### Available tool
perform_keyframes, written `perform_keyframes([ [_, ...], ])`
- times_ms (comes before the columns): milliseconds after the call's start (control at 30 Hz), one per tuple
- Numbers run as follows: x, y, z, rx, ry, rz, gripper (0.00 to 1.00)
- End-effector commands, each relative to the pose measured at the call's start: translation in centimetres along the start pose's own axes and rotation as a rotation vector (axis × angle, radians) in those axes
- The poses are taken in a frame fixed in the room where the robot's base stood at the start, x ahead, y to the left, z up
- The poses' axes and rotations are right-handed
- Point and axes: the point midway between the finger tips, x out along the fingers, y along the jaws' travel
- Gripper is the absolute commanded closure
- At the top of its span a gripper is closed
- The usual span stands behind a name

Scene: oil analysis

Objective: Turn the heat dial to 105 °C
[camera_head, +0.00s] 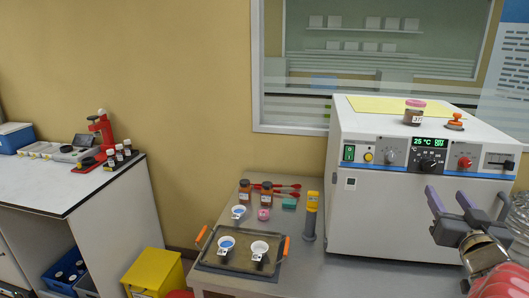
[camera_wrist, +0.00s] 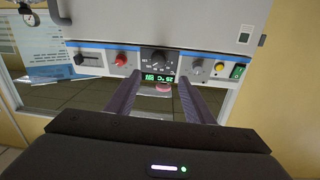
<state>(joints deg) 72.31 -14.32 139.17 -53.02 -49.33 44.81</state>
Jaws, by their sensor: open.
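The large black dial (camera_head: 428,164) sits in the middle of the white oven's front panel, under a green display (camera_head: 430,142) that reads 25 °C. In the wrist view, which is upside down, the dial (camera_wrist: 159,57) shows with a scale around it, and the display (camera_wrist: 160,78) lies between my fingers. My gripper (camera_head: 449,198) is open and empty in front of the oven, below and right of the dial in the head view. Its two dark fingers (camera_wrist: 159,88) point toward the panel and appear apart from the dial.
The panel also has a grey knob (camera_head: 390,157), a red knob (camera_head: 464,162), a green switch (camera_head: 349,153) and a slider (camera_head: 498,161). A jar (camera_head: 414,117) and an orange-topped item (camera_head: 455,122) stand on the oven. A tray (camera_head: 215,263) with dishes lies at left.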

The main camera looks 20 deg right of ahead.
Motion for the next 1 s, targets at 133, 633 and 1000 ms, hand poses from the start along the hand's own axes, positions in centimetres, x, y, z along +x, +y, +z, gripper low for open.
perform_keyframes([
  [133,0.0,0.0,0.1,-0.002,-0.003,-0.001,0.52],
  [633,1.5,-0.3,0.1,0.0,-0.004,-0.009,0.52],
  [1000,6.0,-0.5,0.2,0.0,-0.005,-0.011,0.52],
])
